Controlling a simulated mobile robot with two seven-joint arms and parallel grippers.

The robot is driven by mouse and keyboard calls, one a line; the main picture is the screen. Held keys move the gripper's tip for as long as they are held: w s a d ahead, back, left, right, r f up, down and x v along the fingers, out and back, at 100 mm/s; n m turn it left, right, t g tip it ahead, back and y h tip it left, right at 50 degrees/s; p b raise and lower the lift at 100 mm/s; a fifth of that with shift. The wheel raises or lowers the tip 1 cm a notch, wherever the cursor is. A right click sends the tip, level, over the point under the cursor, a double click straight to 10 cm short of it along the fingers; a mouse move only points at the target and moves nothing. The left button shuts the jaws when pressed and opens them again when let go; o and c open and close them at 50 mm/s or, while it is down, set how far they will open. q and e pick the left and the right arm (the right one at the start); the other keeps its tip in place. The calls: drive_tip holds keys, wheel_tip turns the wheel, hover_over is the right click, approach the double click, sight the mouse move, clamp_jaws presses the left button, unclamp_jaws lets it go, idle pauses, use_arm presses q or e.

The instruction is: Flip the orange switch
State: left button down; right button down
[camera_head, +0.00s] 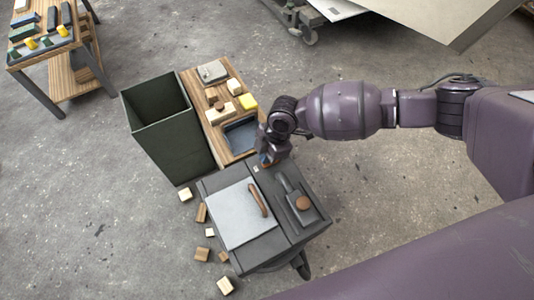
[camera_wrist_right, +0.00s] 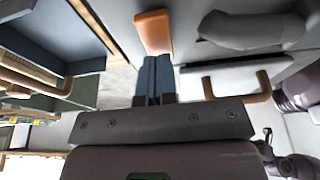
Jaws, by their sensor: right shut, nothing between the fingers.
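The orange switch (camera_wrist_right: 153,32) is a small orange block on the grey top of the machine (camera_head: 268,210). In the head view it is mostly hidden by my right gripper (camera_head: 267,160), with only a bit of orange beside the fingers. My right gripper is shut and empty at the machine's back edge. In the right wrist view its blue-grey fingertips (camera_wrist_right: 155,62) are right at the near end of the switch; I cannot tell whether they touch it. My left gripper is not in view.
A grey lid (camera_head: 235,215) with a brown handle and a dark lever part (camera_head: 297,200) sit on the machine. Behind it, a wooden bench (camera_head: 190,80) holds a blue-grey tray (camera_head: 241,135) and blocks. A dark green bin (camera_head: 170,135) stands left. Several wooden blocks lie on the floor.

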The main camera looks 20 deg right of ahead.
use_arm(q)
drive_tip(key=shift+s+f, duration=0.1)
use_arm(e)
drive_tip(key=shift+s+f, duration=0.1)
drive_tip(key=shift+f, duration=0.25)
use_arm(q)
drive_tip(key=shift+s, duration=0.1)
use_arm(e)
drive_tip(key=shift+d, duration=0.35)
drive_tip(key=shift+d+r, duration=0.2)
drive_tip(key=shift+d, duration=0.2)
drive_tip(key=shift+w, duration=0.2)
